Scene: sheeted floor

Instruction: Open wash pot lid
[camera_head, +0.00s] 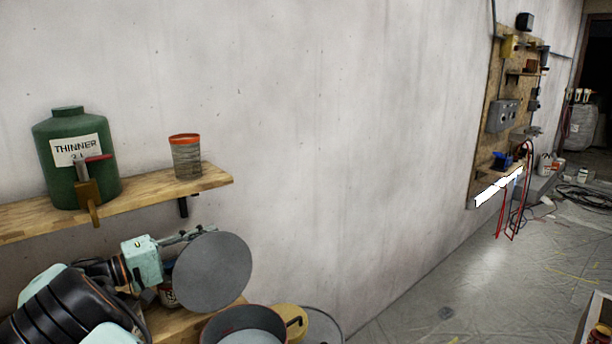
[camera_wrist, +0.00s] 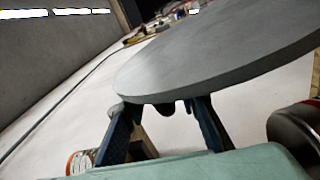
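The wash pot lid (camera_head: 212,272), a flat grey disc, is off the pot and tilted steeply in the air. It fills the upper part of the wrist view (camera_wrist: 215,60). The wash pot (camera_head: 243,325) is below and right of it, its dark round mouth uncovered and cut by the bottom edge. My gripper (camera_head: 190,237) reaches the lid from the left. In the wrist view its blue fingers (camera_wrist: 165,110) meet the lid's underside with a dark part between them, apparently gripping it. The lid hides the fingertips and exact contact.
A wooden shelf (camera_head: 140,200) above my arm carries a green thinner jug (camera_head: 75,150) and an orange-rimmed can (camera_head: 186,158). A yellow object (camera_head: 290,318) stands beside the pot on the lower bench (camera_head: 190,322). A small can (camera_wrist: 80,162) shows in the wrist view.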

